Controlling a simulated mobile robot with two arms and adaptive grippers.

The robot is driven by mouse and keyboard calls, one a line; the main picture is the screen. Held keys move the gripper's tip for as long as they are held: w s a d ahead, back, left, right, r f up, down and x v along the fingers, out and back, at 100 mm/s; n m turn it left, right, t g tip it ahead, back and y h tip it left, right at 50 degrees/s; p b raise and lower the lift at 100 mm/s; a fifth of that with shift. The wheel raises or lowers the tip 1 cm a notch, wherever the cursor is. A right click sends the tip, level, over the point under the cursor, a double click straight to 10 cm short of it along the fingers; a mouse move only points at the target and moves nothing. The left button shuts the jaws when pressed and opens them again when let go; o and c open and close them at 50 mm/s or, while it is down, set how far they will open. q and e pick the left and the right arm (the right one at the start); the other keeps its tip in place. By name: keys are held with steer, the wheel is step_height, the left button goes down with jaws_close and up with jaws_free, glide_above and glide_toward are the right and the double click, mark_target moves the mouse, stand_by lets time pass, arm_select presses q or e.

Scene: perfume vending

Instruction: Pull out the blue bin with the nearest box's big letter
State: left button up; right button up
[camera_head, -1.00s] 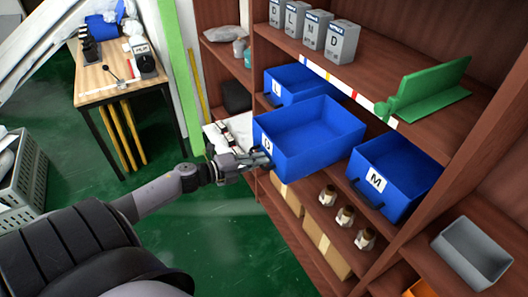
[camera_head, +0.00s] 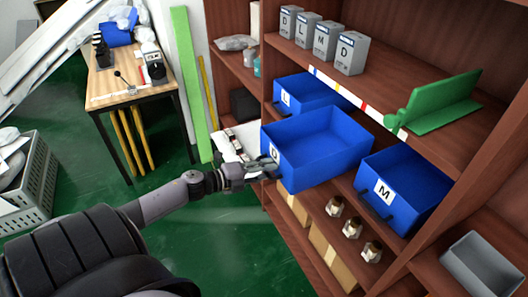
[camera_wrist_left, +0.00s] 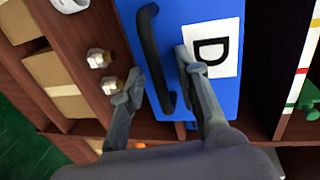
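Several grey boxes with big letters stand in a row on the upper shelf; the nearest one (camera_head: 351,54) reads D. The blue bin marked D (camera_head: 318,148) juts out from the shelf below, farther than its neighbours. Its D label and front also show in the left wrist view (camera_wrist_left: 205,16). My left gripper (camera_head: 268,167) is at its front. In the left wrist view the fingers (camera_wrist_left: 158,75) are apart, one on each side of the black handle (camera_wrist_left: 148,30), with a gap showing. The right finger overlaps the label's edge. My right gripper is not in view.
A blue bin marked M (camera_head: 405,190) is to the right, and one marked L (camera_head: 306,92) sits behind. Several small bottles (camera_head: 352,228) stand on the lower shelf. A green holder (camera_head: 440,103) lies on the upper shelf. Green floor (camera_head: 225,235) is open at the front.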

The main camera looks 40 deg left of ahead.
arm_select(q)
steer(key=v, duration=1.2)
steer(key=shift+f, duration=0.1)
steer(key=s+a+f+n+g+y, duration=0.1)
steer(key=s+a+f+n+y, duration=0.1)
steer(key=f+n, duration=0.35)
steer(key=s+a+f+n+y, duration=0.2)
steer(key=f, duration=0.7)
steer(key=s+a+f+n+g+y, duration=0.1)
steer(key=s+f+n+y, duration=0.2)
steer(key=f, duration=0.4)
steer(key=s+d+f+n+g+y, duration=0.1)
steer(key=s+f+n, duration=0.15)
steer(key=f, duration=0.25)
steer(key=s+d+f+n+g, duration=0.1)
steer(key=s+d+f+g, duration=0.15)
steer(key=f, duration=0.25)
steer(key=s+d+f+n+g+h, duration=0.1)
steer(key=s+d+f+n+g, duration=0.2)
steer(key=s+d+f, duration=0.6)
steer(key=s+d+f+n+g+h, duration=0.1)
steer(key=s+d+f+n+g, duration=0.2)
steer(key=s+d+f, duration=0.6)
steer(key=s+d+g, duration=0.2)
steer(key=s+d, duration=0.1)
steer(key=d, duration=0.2)
steer(key=shift+f, duration=0.3)
